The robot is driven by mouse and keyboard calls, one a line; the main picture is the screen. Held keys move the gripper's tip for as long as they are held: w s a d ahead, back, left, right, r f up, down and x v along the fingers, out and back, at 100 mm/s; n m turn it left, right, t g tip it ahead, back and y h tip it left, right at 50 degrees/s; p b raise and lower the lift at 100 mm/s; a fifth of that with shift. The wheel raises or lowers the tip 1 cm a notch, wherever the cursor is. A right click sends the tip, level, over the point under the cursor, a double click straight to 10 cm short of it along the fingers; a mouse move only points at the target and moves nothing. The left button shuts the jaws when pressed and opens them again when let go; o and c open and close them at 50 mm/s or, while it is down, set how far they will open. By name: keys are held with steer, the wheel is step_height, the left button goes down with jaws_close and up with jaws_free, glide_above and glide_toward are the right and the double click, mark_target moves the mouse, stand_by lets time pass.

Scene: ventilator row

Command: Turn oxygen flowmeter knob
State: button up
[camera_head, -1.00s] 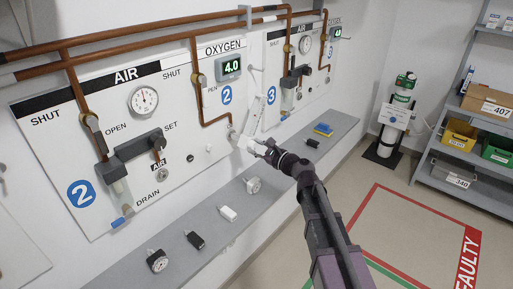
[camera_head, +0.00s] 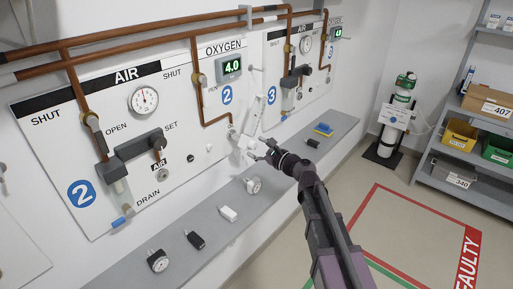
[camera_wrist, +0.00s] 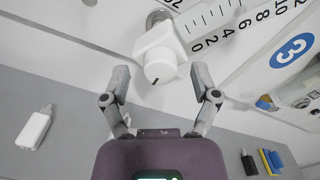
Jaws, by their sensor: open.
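The white flowmeter knob (camera_wrist: 160,66), with a short dark mark on its face, is at the top middle of the wrist view. It sits on a white flowmeter body (camera_wrist: 152,38). A scale (camera_wrist: 235,25) numbered from 0 upward runs from it to the upper right. My gripper (camera_wrist: 160,72) is open, one finger on each side of the knob in the picture. I cannot tell how far the fingertips reach along it; no contact shows. In the head view, my gripper (camera_head: 258,150) is beside the flowmeter (camera_head: 241,143) at the oxygen panel and partly covers it.
A grey shelf (camera_head: 215,232) below the panels carries several small items, including a white block (camera_head: 228,213) and a black block (camera_head: 195,240). The oxygen display (camera_head: 228,69) reads 4.0. Open floor (camera_head: 395,235) lies to the right.

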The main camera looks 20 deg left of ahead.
steer(key=v, duration=1.1)
steer(key=shift+d, duration=0.3)
steer(key=shift+s, duration=0.15)
steer(key=s+d+f+n+g+h+p, duration=0.2)
steer(key=s+d+f+n+h, duration=0.2)
steer(key=d, duration=0.6)
steer(key=s+d+f+n+g+h+p, duration=0.2)
steer(key=s+d+f+n+h, duration=0.1)
steer(key=d+n+h, duration=0.4)
steer(key=s+d+f+n+g+h+p, duration=0.2)
steer(key=s+d+f+n+h, duration=0.2)
steer(key=d, duration=1)
steer(key=shift+s+f+n+g+h, duration=0.3)
steer(key=shift+f+n+g+h, duration=0.1)
steer(key=shift+f+n+h, duration=0.4)
steer(key=shift+f, duration=0.1)
